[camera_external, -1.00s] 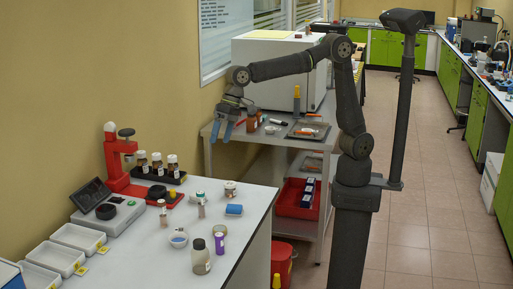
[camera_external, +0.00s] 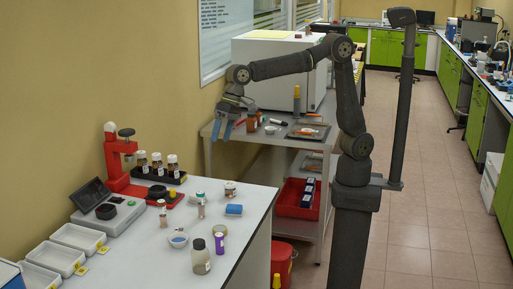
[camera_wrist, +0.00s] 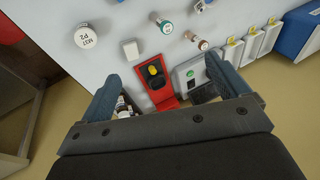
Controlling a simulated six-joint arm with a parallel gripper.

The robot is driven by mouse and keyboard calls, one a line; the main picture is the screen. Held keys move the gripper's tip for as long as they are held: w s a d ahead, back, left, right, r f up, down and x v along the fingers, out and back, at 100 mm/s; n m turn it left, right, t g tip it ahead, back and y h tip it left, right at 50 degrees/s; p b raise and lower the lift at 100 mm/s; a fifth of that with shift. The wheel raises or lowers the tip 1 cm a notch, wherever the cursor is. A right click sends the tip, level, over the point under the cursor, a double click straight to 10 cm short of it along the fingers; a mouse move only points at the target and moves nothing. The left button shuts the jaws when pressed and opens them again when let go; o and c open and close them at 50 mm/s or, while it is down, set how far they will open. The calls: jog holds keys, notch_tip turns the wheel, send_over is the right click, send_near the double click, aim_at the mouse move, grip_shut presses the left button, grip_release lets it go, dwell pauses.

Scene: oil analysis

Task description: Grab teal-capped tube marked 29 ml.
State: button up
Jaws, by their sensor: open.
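A small tube with a teal cap (camera_external: 201,205) stands upright on the white bench, near the middle. In the wrist view the teal-capped tube (camera_wrist: 160,22) shows at the top centre, beyond my fingers. Its volume marking is too small to read. A similar tube with a brownish cap (camera_external: 162,213) stands to its left and also shows in the wrist view (camera_wrist: 195,40). My gripper (camera_external: 226,134) hangs in the air beyond the bench's far end, its blue fingers pointing down. In the wrist view my gripper (camera_wrist: 162,70) is open and empty, apart from both tubes.
A red stand (camera_external: 118,157), a rack of brown bottles (camera_external: 158,175) and a scale (camera_external: 112,220) line the wall side. White trays (camera_external: 78,238) lie at left.

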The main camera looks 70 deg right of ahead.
jog(key=c, duration=0.8)
jog(key=shift+a, duration=0.1)
jog(key=n+g+h, duration=0.2)
jog(key=n+h, duration=0.2)
jog(key=n, duration=1.5)
send_over(201, 193)
notch_tip(201, 193, down, 7)
notch_tip(201, 193, down, 12)
jog(key=shift+w+r, duration=0.1)
jog(key=shift+w+d+f, duration=0.1)
jog(key=shift+d+f, duration=0.05)
jog(key=shift+f, duration=1.15)
jog(key=shift+w+d+f, duration=0.1)
jog(key=shift+f, duration=1.2)
